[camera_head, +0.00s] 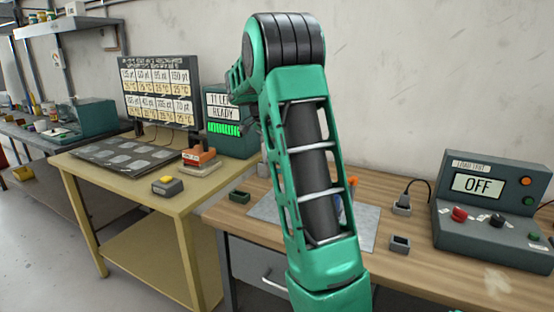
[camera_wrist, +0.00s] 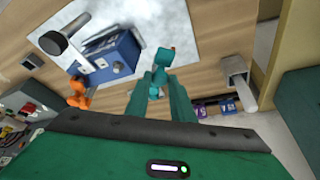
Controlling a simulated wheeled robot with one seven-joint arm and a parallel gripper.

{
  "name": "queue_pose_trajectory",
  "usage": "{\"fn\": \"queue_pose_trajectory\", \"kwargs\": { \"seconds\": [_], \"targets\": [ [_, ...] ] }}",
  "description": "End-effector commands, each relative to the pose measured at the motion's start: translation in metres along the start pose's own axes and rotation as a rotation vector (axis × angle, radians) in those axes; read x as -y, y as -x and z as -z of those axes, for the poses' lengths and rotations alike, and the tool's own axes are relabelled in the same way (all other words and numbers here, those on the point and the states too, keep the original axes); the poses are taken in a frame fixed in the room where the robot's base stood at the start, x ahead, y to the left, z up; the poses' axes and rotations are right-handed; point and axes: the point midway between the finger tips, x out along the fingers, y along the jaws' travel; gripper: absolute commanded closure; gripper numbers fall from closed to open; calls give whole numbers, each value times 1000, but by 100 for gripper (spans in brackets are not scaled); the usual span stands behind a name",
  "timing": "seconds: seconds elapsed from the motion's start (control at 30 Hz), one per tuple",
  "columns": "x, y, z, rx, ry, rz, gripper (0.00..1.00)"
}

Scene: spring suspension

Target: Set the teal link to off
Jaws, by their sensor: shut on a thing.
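In the wrist view, my gripper (camera_wrist: 159,92) has its two dark green fingers around the lower part of a teal link (camera_wrist: 161,62). The link is a small jointed piece with an orange tip at its upper end. It lies over the edge of the grey mat (camera_wrist: 185,25) in this view; whether it touches anything below cannot be told. A blue block (camera_wrist: 108,60) with a white label and a metal rod stands on the mat, left of the link. In the head view my arm hides the gripper and the link.
The load unit (camera_head: 490,215) at right displays OFF. A small dark tray (camera_head: 399,244) and a plug (camera_head: 402,204) stand between it and the mat (camera_head: 365,236). A green tray (camera_head: 239,197) lies at left. An orange piece (camera_wrist: 78,92) stands beside the blue block.

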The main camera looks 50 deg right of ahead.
Motion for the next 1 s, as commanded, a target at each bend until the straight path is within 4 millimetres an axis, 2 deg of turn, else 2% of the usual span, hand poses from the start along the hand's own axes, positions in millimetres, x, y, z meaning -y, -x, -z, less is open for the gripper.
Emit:
{"fn": "queue_pose_trajectory", "kwargs": {
  "seconds": [0.03, 0.47, 0.5, 0.57, 0.87, 1.0],
  "targets": [
    [7, 5, 0, -4, 1, 17, 100],
    [9, 5, -1, -1, 0, 18, 100],
    [9, 5, -2, -1, 0, 18, 72],
    [9, 4, -2, 0, 1, 17, 60],
    [5, 3, 0, 0, -6, 7, 60],
    [5, 12, 1, -1, -6, 8, 60]
  ]
}}
